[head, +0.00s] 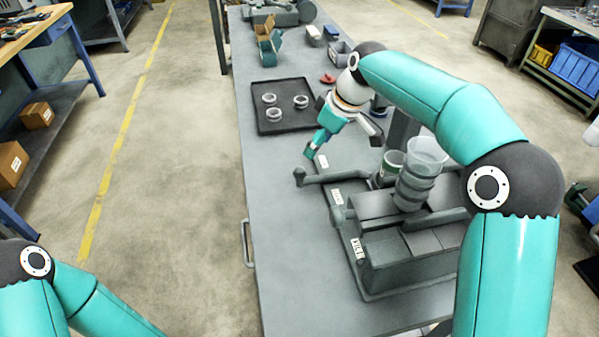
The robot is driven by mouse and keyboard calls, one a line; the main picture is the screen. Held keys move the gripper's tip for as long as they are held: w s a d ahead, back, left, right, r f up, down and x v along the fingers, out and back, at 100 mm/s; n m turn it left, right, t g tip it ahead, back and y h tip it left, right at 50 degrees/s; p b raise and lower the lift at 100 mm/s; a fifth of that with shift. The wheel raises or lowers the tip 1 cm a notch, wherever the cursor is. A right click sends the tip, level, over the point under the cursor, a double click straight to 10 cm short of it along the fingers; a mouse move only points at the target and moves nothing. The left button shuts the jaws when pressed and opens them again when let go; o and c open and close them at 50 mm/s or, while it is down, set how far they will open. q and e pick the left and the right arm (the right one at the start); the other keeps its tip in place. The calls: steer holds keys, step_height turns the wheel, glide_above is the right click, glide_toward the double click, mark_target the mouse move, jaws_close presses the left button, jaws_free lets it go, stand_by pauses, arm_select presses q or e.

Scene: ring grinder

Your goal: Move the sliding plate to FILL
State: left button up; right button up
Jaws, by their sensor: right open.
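The grey grinder (415,262) stands on the right part of the bench. A dark bar with a round knob (300,177) sticks out to the left at its far end; it looks like the sliding plate's handle, but the plate itself is hard to tell apart. Small white labels line the left side: a near one (357,248), a middle one (337,197) and a far one (323,162); their words are too small to read surely. My right gripper (343,147) is open and empty above the bench, just beyond the bar. My left gripper is out of the picture.
A clear hopper with stacked grey rings (414,187) rises from the grinder, a green-grey cup (391,165) beside it. A black tray (282,107) with 3 metal rings lies beyond the gripper. Small bins (337,52) stand farther back. The bench left of the grinder is bare.

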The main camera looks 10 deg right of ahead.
mark_target(302, 169)
steer(key=p+x, duration=0.1)
steer(key=x, duration=1.2)
steer(key=shift+w+f, duration=0.1)
steer(key=shift+f, duration=0.2)
jaws_close()
